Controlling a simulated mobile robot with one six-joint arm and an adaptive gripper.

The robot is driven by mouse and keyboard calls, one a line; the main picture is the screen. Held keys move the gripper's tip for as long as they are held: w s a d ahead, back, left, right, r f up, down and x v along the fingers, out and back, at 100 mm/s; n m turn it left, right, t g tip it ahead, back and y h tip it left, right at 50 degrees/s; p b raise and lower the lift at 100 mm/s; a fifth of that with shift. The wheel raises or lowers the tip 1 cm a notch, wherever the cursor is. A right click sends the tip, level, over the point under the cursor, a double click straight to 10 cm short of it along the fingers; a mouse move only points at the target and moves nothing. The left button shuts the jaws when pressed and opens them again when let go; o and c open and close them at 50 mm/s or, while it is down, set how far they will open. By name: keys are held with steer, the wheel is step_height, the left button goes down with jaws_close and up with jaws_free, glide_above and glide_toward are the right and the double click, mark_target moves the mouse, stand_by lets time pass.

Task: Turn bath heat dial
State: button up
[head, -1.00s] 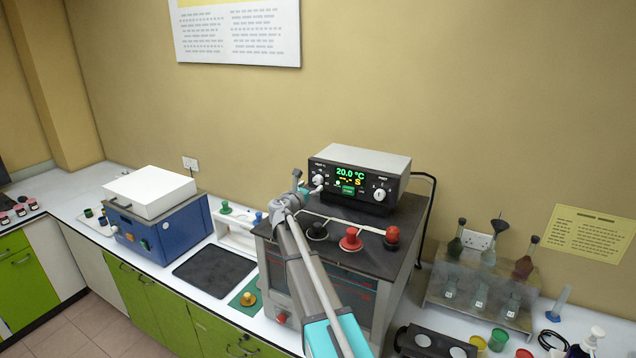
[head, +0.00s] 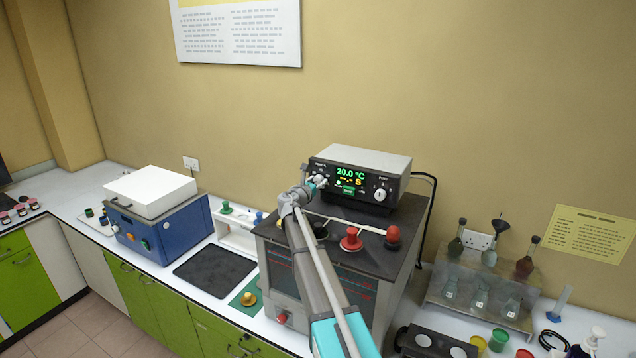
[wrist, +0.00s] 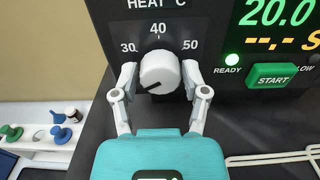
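The bath heat dial is a round white knob (wrist: 158,72) on a black panel, under the words HEAT °C, with 30, 40 and 50 around it. Its dark pointer mark points to the lower left, below the 30. My gripper (wrist: 159,82) has one grey finger on each side of the knob, with the fingertips right at its edges. I cannot tell whether they press on it. In the head view my gripper (head: 312,184) is at the left end of the control unit (head: 368,163) and partly hides the dial. The display (head: 352,174) reads 20.0 °C.
A green START button (wrist: 271,76) and a lit READY lamp (wrist: 232,60) are right of the dial. A blue box with a white lid (head: 158,213) is at left, a glassware rack (head: 478,290) at right.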

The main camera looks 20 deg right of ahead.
steer(key=c, duration=0.6)
steer(key=shift+m, duration=0.4)
steer(key=m, duration=1.1)
stand_by(0.3)
steer(key=o, duration=1.2)
steer(key=shift+c, duration=0.2)
